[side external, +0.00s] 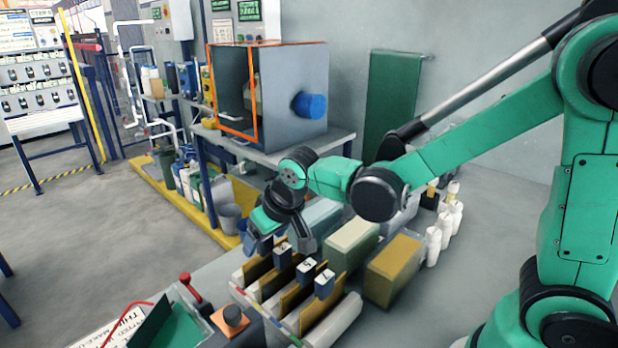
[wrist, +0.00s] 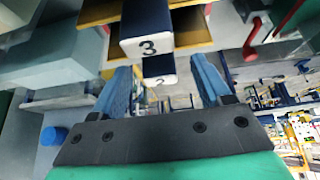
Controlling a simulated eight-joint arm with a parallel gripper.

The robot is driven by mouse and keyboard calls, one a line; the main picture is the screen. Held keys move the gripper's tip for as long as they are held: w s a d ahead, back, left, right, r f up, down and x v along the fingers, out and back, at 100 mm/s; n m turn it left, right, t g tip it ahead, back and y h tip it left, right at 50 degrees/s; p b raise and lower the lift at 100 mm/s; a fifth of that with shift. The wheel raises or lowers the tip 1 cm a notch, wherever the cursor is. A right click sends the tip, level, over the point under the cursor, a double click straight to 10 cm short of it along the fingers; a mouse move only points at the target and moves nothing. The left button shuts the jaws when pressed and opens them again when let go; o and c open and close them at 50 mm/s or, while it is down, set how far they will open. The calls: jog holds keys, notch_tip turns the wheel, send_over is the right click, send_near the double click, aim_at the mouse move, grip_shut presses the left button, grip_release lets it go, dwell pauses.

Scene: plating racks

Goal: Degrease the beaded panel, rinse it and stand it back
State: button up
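Several ochre panels stand side by side in a pale rack (side external: 240,281) in the side external view, each topped by a dark blue block with a white numbered face. I cannot tell which is the beaded panel. My gripper (side external: 278,246) is over the far left end of this row, pointing down, with its fingers apart. In the wrist view my gripper (wrist: 161,72) shows two blue fingers spread wide. The block marked 3 (wrist: 148,30) lies just beyond the fingertips, and a block marked 2 (wrist: 160,80) shows between the fingers. Nothing is clearly gripped.
Behind the row stand box-shaped tanks, one pale green-topped (side external: 352,238) and one yellow-topped (side external: 393,268). White bottles (side external: 433,245) stand right of them. A grey cabinet (side external: 295,85) with orange edges sits on a bench behind. A red-knobbed lever (side external: 186,280) is at front left.

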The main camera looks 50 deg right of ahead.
dwell(0.3)
jog(key=shift+v, duration=2.85)
jog(key=s+d+t, duration=0.1)
jog(key=s+d, duration=0.4)
jog(key=s, duration=0.2)
jog(key=shift+s, duration=0.2)
